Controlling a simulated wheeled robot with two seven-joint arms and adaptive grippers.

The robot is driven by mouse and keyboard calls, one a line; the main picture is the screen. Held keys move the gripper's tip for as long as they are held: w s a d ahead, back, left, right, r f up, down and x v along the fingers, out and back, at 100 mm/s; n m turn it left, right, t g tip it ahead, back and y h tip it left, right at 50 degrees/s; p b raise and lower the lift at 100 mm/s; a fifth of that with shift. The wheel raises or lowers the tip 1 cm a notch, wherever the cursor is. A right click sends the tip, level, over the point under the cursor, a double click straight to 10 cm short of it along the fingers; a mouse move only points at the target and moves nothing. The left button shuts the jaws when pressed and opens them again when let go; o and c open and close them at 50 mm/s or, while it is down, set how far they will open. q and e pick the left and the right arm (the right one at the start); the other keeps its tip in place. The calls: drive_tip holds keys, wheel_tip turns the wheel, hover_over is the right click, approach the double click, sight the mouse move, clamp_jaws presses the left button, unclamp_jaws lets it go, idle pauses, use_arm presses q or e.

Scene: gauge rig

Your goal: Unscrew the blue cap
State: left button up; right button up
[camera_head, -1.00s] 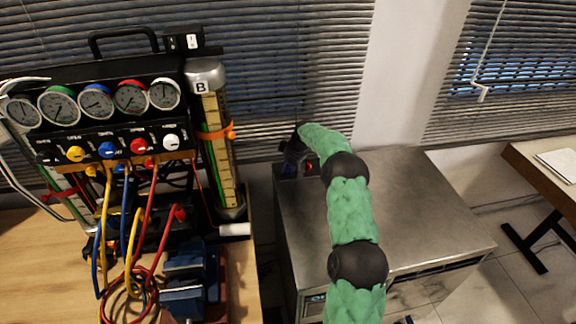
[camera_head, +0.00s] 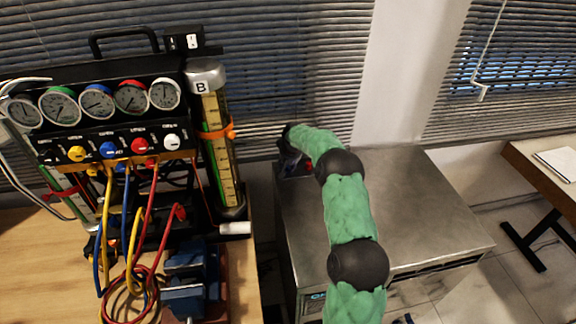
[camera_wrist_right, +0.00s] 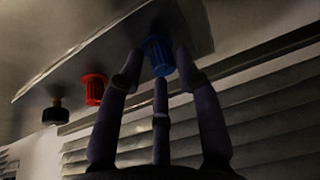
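The blue cap (camera_wrist_right: 159,56) is ribbed and shows at the top middle of the right wrist view, attached to a flat metal surface. My right gripper (camera_wrist_right: 160,66) has its dark fingers spread, with the cap between the two outer fingertips in the picture. I cannot tell whether any finger touches it. In the head view my right gripper (camera_head: 289,156) is small and dark at the back left corner of the metal cabinet (camera_head: 420,205). It mostly hides the blue cap there. My left gripper is not in view.
A red cap (camera_wrist_right: 95,89) and a black cap (camera_wrist_right: 56,112) stand in a row beside the blue one. Blinds (camera_head: 285,60) are close behind. A gauge rig (camera_head: 95,125) with hoses and a cylinder (camera_head: 218,150) stands left. The cabinet top's right side is clear.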

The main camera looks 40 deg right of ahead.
drive_tip(key=m+b, duration=0.1)
drive_tip(key=m+h+b, duration=0.1)
drive_tip(key=shift+f+m+g, duration=0.2)
drive_tip(key=shift+m+g, duration=0.1)
drive_tip(key=shift+m, duration=0.1)
drive_tip(key=shift+r+m+b, duration=0.15)
drive_tip(key=shift+m+b, duration=0.2)
drive_tip(key=shift+m, duration=0.05)
drive_tip(key=shift+m+g+h+b, duration=0.4)
drive_tip(key=shift+m+b, duration=0.45)
drive_tip(key=shift+m, duration=0.15)
drive_tip(key=shift+m+g+b, duration=0.35)
drive_tip(key=shift+m+g, duration=0.05)
drive_tip(key=shift+m, duration=0.9)
clamp_jaws()
